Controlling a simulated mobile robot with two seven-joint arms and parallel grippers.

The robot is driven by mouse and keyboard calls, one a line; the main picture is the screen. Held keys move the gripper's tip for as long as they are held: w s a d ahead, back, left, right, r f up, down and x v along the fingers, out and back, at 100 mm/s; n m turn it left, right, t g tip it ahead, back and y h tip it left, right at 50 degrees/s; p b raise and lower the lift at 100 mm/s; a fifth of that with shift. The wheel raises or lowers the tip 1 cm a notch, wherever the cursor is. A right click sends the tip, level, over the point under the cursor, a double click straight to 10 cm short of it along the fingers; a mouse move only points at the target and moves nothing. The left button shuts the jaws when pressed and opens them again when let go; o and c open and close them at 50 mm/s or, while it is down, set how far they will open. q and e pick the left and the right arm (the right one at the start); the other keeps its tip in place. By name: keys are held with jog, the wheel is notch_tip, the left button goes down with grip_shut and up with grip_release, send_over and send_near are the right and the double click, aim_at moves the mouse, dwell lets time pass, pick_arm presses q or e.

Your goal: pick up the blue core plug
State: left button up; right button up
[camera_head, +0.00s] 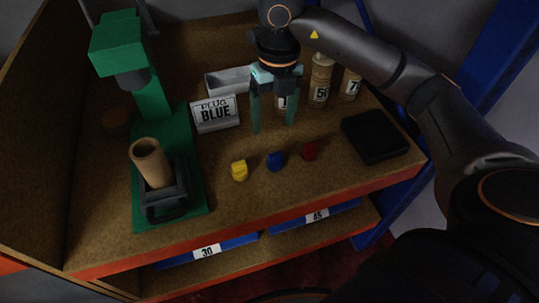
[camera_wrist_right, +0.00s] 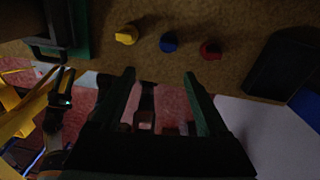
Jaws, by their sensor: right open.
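The blue core plug (camera_head: 275,161) stands on the brown bench top between a yellow plug (camera_head: 239,171) and a red plug (camera_head: 309,151). In the right wrist view the blue plug (camera_wrist_right: 168,43) shows beyond the fingertips, between the yellow plug (camera_wrist_right: 127,36) and the red plug (camera_wrist_right: 210,49). My right gripper (camera_head: 272,128) is open and empty. Its fingers point down behind the row of plugs in the head view, apart from the blue plug. The fingers also show in the right wrist view (camera_wrist_right: 159,75). I do not see my left gripper.
A green press (camera_head: 165,135) holding a cardboard tube (camera_head: 150,163) stands at left. A white sign (camera_head: 214,113) reads PLUG BLUE, near a grey tray (camera_head: 228,82). Labelled tubes (camera_head: 320,80) stand behind the gripper. A black block (camera_head: 375,137) lies at right. Bench front is clear.

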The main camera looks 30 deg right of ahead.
jog(key=b, duration=0.1)
send_over(275, 154)
jog(key=shift+h, duration=0.3)
jog(key=f, duration=0.6)
jog(key=shift+s+d+f, duration=0.1)
jog(key=shift+s+d, duration=0.05)
jog(key=shift+d, duration=0.1)
jog(key=shift+a+f, duration=0.15)
jog(key=shift+f, duration=1.3)
jog(key=shift+a+f, duration=0.1)
jog(key=shift+f, duration=1.35)
grip_shut()
